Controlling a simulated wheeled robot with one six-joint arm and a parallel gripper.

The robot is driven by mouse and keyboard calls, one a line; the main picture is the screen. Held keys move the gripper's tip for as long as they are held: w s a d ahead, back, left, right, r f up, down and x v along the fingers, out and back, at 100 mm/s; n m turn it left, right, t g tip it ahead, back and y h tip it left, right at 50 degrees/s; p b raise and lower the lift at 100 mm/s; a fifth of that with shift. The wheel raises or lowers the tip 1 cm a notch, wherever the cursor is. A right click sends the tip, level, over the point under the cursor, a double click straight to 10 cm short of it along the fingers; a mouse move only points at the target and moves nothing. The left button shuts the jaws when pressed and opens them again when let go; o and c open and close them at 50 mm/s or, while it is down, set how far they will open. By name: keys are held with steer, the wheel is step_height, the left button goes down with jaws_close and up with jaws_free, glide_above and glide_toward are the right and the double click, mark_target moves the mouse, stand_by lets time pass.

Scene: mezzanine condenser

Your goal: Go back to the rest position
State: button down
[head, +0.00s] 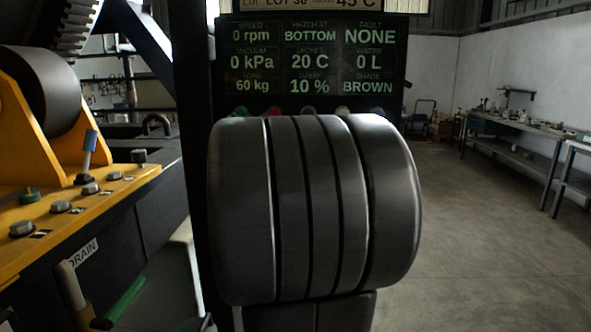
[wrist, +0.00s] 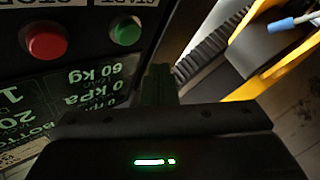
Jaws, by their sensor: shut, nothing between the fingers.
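My gripper (wrist: 159,82) shows in the wrist view as dark closed fingers in front of a black housing with a lit green strip. Nothing shows between the fingers. Behind it is the control panel, with a red stop button (wrist: 44,41) and a green start button (wrist: 125,31). In the head view the gripper is hidden behind my large dark grey arm link, which fills the middle. The display (head: 312,60) above reads 0 rpm, bottom, fault none, 20 C and 10 %.
A green handle (head: 125,303) and a drain label (head: 83,252) are below. A workbench (head: 515,130) runs along the right wall. The floor (head: 470,240) at right is clear.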

steer(key=s+b, duration=0.1)
steer(key=s, duration=0.4)
steer(key=shift+s, duration=0.35)
steer(key=shift+w, duration=0.1)
